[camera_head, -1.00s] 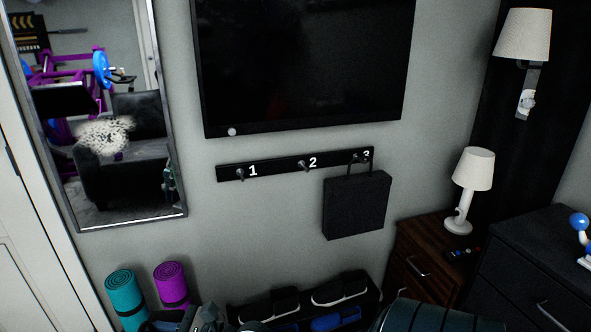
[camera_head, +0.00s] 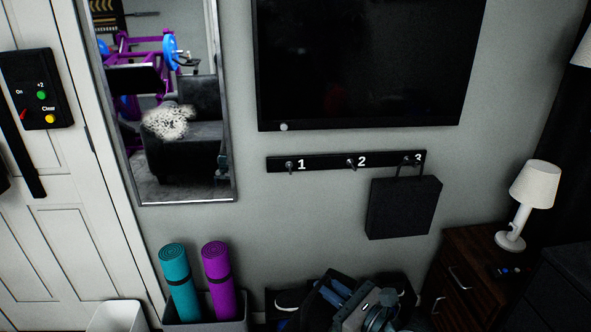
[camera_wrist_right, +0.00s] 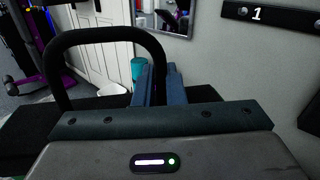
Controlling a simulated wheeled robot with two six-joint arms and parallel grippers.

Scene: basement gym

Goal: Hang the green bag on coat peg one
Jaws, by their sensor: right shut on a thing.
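The coat rack (camera_head: 325,161) is a black wall strip with pegs marked 1, 2 and 3. Peg one (camera_head: 290,167) is bare, at the left end; it also shows at the top of the right wrist view (camera_wrist_right: 241,11). My right gripper (camera_head: 335,291) is low in front of the wall, below and right of peg one. In the wrist view its blue-grey fingers (camera_wrist_right: 160,84) are shut at the black handle loop (camera_wrist_right: 100,36) of a dark bag (camera_wrist_right: 22,132). The bag looks nearly black here, and my gripper hides much of it. My left gripper is out of view.
A black bag (camera_head: 404,208) hangs on peg three; peg two (camera_head: 351,163) is bare. A TV (camera_head: 365,60) is above the rack, a mirror (camera_head: 175,110) left of it. Rolled mats (camera_head: 180,285) stand below. A lamp (camera_head: 534,186) sits on the wooden cabinet (camera_head: 470,262).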

